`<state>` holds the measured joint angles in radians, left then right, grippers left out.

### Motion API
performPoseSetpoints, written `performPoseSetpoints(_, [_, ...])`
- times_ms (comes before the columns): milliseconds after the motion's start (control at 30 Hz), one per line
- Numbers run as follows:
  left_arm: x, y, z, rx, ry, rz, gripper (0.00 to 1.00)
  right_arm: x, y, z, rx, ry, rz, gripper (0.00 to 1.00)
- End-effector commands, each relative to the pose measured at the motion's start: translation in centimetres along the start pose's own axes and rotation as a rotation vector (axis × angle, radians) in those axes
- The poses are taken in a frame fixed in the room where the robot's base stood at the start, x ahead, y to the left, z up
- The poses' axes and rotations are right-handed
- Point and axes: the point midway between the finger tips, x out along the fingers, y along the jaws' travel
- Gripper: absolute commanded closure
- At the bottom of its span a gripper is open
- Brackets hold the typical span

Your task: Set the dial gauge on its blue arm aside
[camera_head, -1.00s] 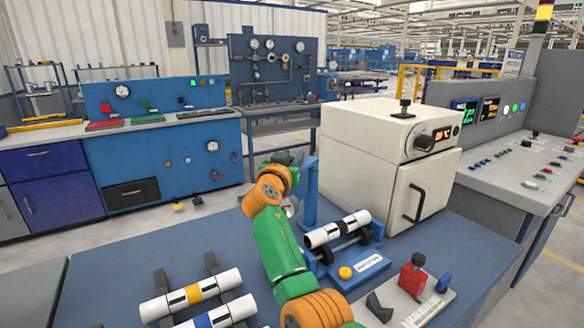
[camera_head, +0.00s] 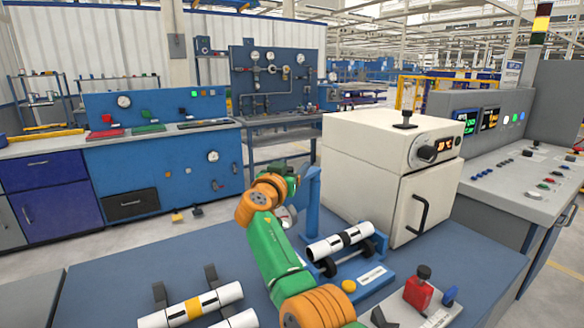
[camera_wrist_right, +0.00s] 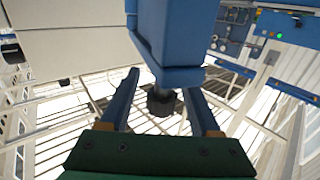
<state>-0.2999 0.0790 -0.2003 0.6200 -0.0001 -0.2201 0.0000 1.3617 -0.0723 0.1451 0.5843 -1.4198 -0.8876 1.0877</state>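The blue arm and post (camera_head: 312,201) of the dial gauge stand at the back of a blue base, left of the cream oven. The pale gauge dial (camera_head: 289,214) shows partly behind my green and orange right arm. My right gripper (camera_head: 292,183) is by the post, its fingertips mostly hidden in the head view. In the right wrist view its two blue fingers (camera_wrist_right: 160,105) are spread. A dark round part (camera_wrist_right: 161,101) lies between them with gaps at both sides, below a large blue block (camera_wrist_right: 180,40). My left gripper is not in view.
A white pipe with black bands (camera_head: 340,243) rests on rollers in front of the post. Banded pipes (camera_head: 192,306) lie on a rack at front left. The cream oven (camera_head: 385,165) stands close on the right.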

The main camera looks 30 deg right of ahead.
Motion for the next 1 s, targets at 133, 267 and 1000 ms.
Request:
performPoseSetpoints(133, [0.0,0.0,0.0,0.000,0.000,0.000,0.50,0.0,0.0,0.0,0.000,0.000,0.000,0.37])
performPoseSetpoints(267, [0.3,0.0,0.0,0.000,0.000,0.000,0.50,-0.2,-0.1,0.1,0.001,0.001,-0.001,0.37])
performPoseSetpoints(1000, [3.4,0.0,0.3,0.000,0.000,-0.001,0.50,-7.1,0.0,0.1,0.000,-0.001,0.000,0.37])
